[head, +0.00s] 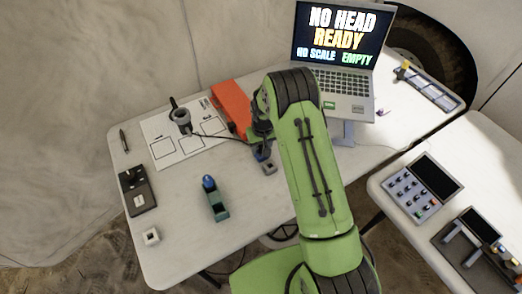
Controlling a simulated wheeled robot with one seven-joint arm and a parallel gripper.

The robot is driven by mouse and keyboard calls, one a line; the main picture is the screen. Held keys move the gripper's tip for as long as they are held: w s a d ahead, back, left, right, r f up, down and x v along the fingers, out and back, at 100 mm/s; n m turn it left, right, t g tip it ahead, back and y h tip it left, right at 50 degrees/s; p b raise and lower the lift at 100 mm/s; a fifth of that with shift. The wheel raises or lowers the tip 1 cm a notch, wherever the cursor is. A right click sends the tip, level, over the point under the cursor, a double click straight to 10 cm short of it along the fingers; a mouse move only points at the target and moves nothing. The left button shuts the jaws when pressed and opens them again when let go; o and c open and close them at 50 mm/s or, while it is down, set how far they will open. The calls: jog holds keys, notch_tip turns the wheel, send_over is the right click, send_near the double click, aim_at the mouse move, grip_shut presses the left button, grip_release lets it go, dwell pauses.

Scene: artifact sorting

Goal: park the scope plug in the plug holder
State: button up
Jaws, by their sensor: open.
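My gripper (262,142) is over the middle of the white table, beside the red case, and mostly hidden by my green arm. It is open. A small grey block with an opening (268,167) stands just below my gripper. A similar pale block (151,236) stands at the table's front left. I cannot tell which of the two is the plug holder.
A red case (231,108) lies behind my gripper. A laptop (339,80) stands at the back right. A dark box (138,191) and a green-and-blue tool (214,199) stand at left. A second table with control panels (424,187) is at right. The front middle is clear.

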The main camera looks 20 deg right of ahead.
jog(key=shift+r, duration=0.1)
grip_shut()
notch_tip(320, 180, up, 10)
jog(key=shift+p, duration=0.6)
